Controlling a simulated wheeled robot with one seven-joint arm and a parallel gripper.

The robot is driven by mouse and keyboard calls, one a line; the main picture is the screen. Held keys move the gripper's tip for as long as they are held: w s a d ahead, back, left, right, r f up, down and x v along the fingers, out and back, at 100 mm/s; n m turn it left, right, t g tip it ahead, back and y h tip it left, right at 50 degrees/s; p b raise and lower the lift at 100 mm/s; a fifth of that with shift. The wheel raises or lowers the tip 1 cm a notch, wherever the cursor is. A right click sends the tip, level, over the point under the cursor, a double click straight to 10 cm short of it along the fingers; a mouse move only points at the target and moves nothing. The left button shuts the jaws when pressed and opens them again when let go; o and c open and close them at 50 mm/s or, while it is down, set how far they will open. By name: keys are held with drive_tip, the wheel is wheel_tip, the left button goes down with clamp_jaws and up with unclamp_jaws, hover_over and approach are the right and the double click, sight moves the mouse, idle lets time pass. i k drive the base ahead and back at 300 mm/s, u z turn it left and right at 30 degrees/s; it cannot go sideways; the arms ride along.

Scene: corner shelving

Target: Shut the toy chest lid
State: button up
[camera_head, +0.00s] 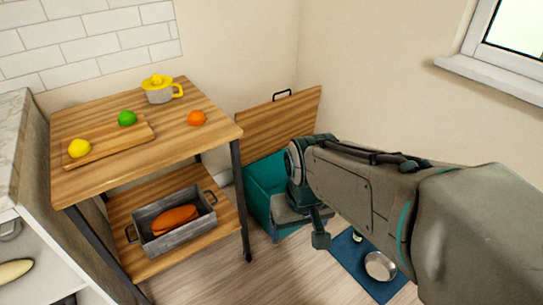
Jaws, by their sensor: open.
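The toy chest (262,182) is a teal box on the floor in the corner, right of the wooden shelf unit. Its wooden lid (268,128) stands raised and leans back toward the wall, with a dark handle (283,95) on its top edge. My gripper (312,238) is open and hangs at the chest's front right in this view, in front of the lid. My arm hides the right part of the chest and its inside. I cannot tell whether my gripper touches the chest.
The shelf unit (222,135) stands close to the chest's left. It holds a cutting board (105,145) with fruit, a juicer (158,90), an orange (197,118) and a metal tray (170,240). A blue mat (348,262) with a metal bowl (380,266) lies on the floor.

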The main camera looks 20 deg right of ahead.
sight(267, 128)
drive_tip(key=z, duration=0.4)
drive_tip(key=i, duration=0.8)
drive_tip(key=u, duration=0.8)
drive_tip(key=i, duration=0.5)
